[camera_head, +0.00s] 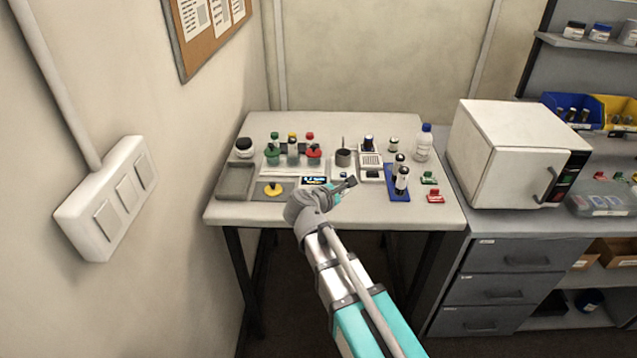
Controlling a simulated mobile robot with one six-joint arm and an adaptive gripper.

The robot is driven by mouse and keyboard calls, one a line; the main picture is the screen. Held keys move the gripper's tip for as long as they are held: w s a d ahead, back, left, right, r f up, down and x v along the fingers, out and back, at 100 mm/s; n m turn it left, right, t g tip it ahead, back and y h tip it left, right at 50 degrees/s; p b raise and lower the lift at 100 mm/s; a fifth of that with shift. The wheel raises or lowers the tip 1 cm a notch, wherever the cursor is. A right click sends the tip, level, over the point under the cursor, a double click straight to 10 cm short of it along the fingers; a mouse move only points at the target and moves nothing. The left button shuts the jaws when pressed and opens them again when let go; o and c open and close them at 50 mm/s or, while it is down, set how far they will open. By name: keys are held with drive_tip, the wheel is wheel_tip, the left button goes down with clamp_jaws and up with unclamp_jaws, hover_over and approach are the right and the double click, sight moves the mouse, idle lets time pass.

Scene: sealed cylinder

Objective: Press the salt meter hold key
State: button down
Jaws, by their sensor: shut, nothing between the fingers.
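A small meter (315,180) with a lit blue display lies flat on the white table (230,210), just left of my gripper. I cannot tell for sure that it is the salt meter; its keys are too small to read, and my gripper and wrist hide its right and front parts. My gripper (349,183) is shut and empty, with its tips low over the table to the right of the display. Whether the tips touch anything cannot be told. A white device with a keypad-like top (370,160) stands behind the tips.
A blue tray with dark bottles (400,183) stands close right of my gripper. A dark cup (344,157) is behind it. Left are a yellow-knobbed item (272,189), a grey tray (236,180) and coloured-cap bottles (293,149).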

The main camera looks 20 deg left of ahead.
drive_tip(key=d+f+m+g, duration=0.1)
drive_tip(key=d+f+m, duration=0.1)
drive_tip(key=d, duration=0.2)
drive_tip(key=d+f+m+g+b, duration=0.1)
drive_tip(key=d+f+m, duration=0.1)
drive_tip(key=d, duration=0.2)
drive_tip(key=d+f+m+g+h, duration=0.1)
drive_tip(key=d+f+m+g, duration=0.1)
drive_tip(key=d, duration=0.3)
drive_tip(key=shift+s+f+m+b, duration=0.25)
drive_tip(key=shift+f+m+b, duration=0.15)
drive_tip(key=shift+m, duration=0.2)
drive_tip(key=s+d+f+m+g+y+b, duration=0.2)
drive_tip(key=s+d+f+m+g, duration=0.2)
drive_tip(key=s+d+f+m, duration=0.2)
drive_tip(key=s+d+f+m+g+y+b, duration=0.3)
drive_tip(key=s+d+f+m, duration=0.3)
drive_tip(key=d+m, duration=0.5)
drive_tip(key=shift+s+d+m+g, duration=0.35)
drive_tip(key=shift+d+g, duration=0.55)
drive_tip(key=shift+d, duration=0.65)
drive_tip(key=shift+f, duration=0.1)
